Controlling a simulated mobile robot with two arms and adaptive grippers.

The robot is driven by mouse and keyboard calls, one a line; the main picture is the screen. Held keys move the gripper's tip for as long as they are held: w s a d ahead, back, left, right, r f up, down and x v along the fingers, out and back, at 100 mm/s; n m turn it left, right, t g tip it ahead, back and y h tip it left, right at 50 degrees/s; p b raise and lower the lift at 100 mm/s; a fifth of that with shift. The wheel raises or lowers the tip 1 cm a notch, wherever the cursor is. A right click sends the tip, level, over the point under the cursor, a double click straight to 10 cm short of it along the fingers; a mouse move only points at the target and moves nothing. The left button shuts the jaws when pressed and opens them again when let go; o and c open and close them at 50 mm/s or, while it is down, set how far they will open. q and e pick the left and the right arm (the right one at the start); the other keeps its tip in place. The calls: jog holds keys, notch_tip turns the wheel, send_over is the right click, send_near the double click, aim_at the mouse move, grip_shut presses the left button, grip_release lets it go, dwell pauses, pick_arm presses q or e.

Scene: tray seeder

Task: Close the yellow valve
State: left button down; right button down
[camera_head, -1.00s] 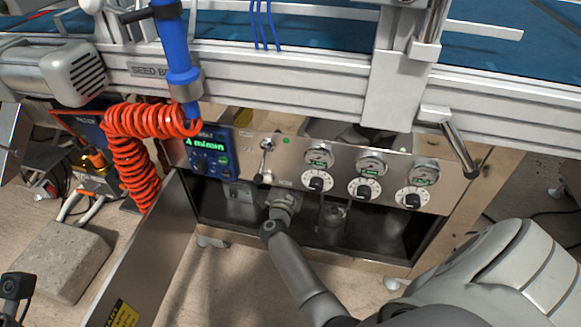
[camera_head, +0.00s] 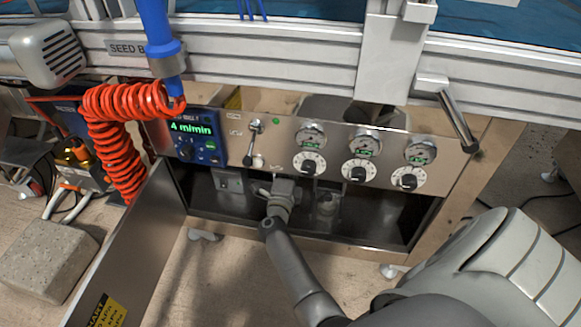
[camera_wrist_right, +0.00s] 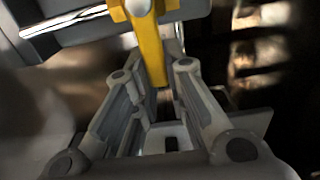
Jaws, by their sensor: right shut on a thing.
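The yellow valve's handle (camera_wrist_right: 151,52) shows in the right wrist view, at the top centre, running down between my right fingers. My right gripper (camera_wrist_right: 157,85) is shut on this handle. Silver pipework (camera_wrist_right: 68,20) lies beside the valve at the upper left. In the head view my right gripper (camera_head: 284,188) reaches into the open cabinet just under the control panel. The yellow valve is hidden there behind the gripper and the panel edge. My left gripper is not in view.
The metal panel (camera_head: 235,150) with dials, gauges and a small lever (camera_head: 254,130) hangs directly above my right gripper. An open cabinet door (camera_head: 125,250) stands to the left. A red coiled hose (camera_head: 115,140) hangs at the left. A concrete block (camera_head: 45,262) sits on the floor.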

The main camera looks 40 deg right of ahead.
jog(key=shift+f, duration=0.1)
dwell(0.4)
jog(key=c, duration=1.4)
grip_release()
jog(key=shift+c, duration=0.2)
